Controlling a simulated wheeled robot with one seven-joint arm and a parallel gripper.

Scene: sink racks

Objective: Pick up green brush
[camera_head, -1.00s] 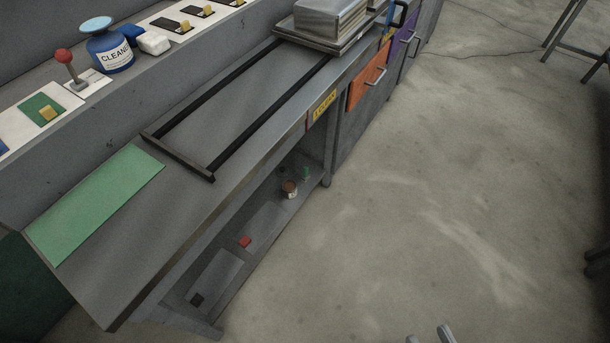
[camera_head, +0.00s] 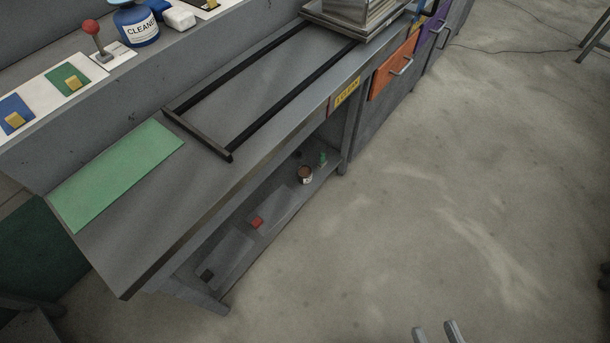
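A small green object, which looks like the green brush (camera_head: 323,159), stands on the low shelf under the bench, near its far right end. It is small in the picture and its details cannot be made out. My gripper (camera_head: 437,333) shows only as two grey fingertips at the bottom edge, right of the middle. The fingertips are apart with a gap between them and nothing visible in it. The gripper is over the floor, in front of the bench and well away from the green object.
The lower shelf (camera_head: 285,198) also holds a brown-and-white jar (camera_head: 305,175), a red block (camera_head: 256,222) and a dark block (camera_head: 207,275). Open floor (camera_head: 430,200) lies right.

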